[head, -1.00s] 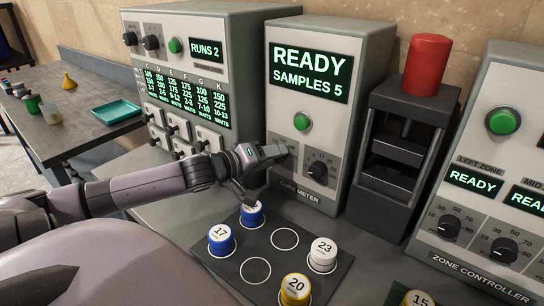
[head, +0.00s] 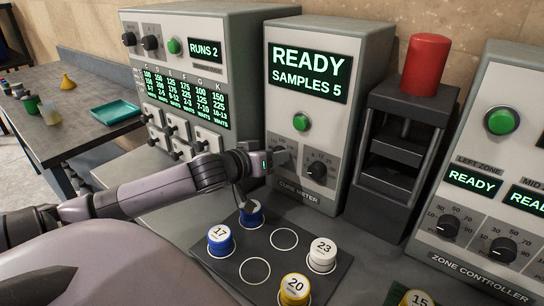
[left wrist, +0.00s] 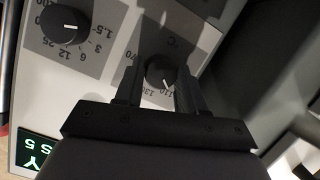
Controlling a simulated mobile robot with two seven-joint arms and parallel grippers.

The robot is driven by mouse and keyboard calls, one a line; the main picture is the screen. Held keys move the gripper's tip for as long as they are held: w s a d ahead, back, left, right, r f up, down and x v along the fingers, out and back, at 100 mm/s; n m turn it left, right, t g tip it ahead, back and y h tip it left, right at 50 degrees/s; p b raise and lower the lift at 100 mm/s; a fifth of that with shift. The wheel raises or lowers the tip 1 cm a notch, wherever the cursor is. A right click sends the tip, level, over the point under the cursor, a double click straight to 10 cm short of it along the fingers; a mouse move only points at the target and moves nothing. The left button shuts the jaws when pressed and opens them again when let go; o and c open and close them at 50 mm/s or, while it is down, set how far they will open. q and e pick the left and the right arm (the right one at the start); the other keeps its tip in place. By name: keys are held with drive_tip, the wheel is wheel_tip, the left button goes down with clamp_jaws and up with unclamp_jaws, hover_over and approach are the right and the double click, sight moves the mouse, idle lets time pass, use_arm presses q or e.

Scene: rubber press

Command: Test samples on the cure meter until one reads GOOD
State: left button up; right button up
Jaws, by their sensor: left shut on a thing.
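The cure meter (head: 325,110) stands at the middle back; its screen reads READY, SAMPLES 5. It has a green button (head: 301,122) and a right knob (head: 316,171). My left gripper (head: 282,158) is at its left knob (left wrist: 160,72), a black dial marked in °C; in the left wrist view the fingers are shut on it from both sides. The sample mat (head: 228,270) holds blue 17 (head: 220,240), white 23 (head: 322,255), yellow 20 (head: 295,290) and another blue sample (head: 251,214), partly hidden by my gripper. My right gripper is out of view.
A press (head: 398,165) with a red cylinder on top stands right of the meter. The zone controller (head: 485,210) is farther right. A machine showing RUNS 2 (head: 205,50) stands left. Sample 15 (head: 418,299) is at the bottom edge. Two rings on the mat are empty.

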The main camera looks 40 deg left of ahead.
use_arm(q)
drive_tip(key=shift+d+f+m+t+y+b, duration=0.1)
drive_tip(key=shift+m+t+y+b, duration=0.15)
drive_tip(key=shift+m+y, duration=1.55)
drive_tip(key=shift+d+f+m+t+y+b, duration=0.15)
drive_tip(key=shift+m+t+y, duration=0.25)
drive_tip(key=shift+m, duration=2.75)
drive_tip(key=shift+d+f+m+t+y+b, duration=0.2)
drive_tip(key=shift+m+y, duration=1)
drive_tip(key=shift+m, duration=1.25)
drive_tip(key=shift+a+r+m, duration=0.1)
drive_tip(key=shift+m, duration=0.2)
drive_tip(key=o, duration=1)
drive_tip(key=shift+o, duration=0.2)
